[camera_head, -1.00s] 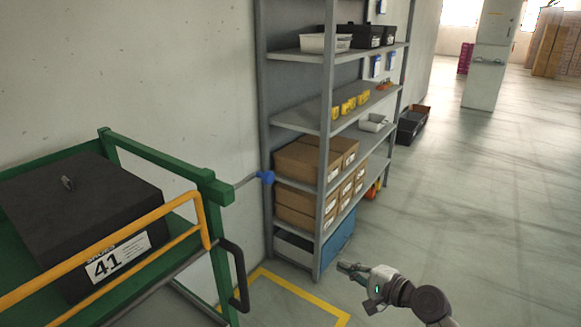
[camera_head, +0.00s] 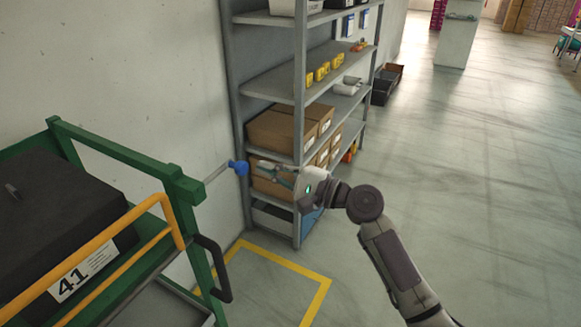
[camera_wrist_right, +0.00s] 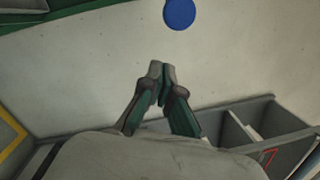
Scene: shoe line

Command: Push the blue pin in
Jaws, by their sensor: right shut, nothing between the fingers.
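The blue pin (camera_head: 238,168) is a blue knob on a thin metal rod. It sticks out to the right from the top corner of the green cart frame (camera_head: 180,186). My right gripper (camera_head: 256,166) is shut and empty, just right of the knob in the head view. In the right wrist view the blue knob (camera_wrist_right: 180,13) is at the top edge, beyond the closed fingertips (camera_wrist_right: 162,70), with a visible gap. My left gripper is not in view.
A black box (camera_head: 50,205) labelled 41 sits in the cart behind a yellow rail (camera_head: 90,262). A grey shelf rack (camera_head: 300,130) with cardboard boxes stands behind my right gripper. A yellow floor line (camera_head: 285,262) runs below. Open floor lies at right.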

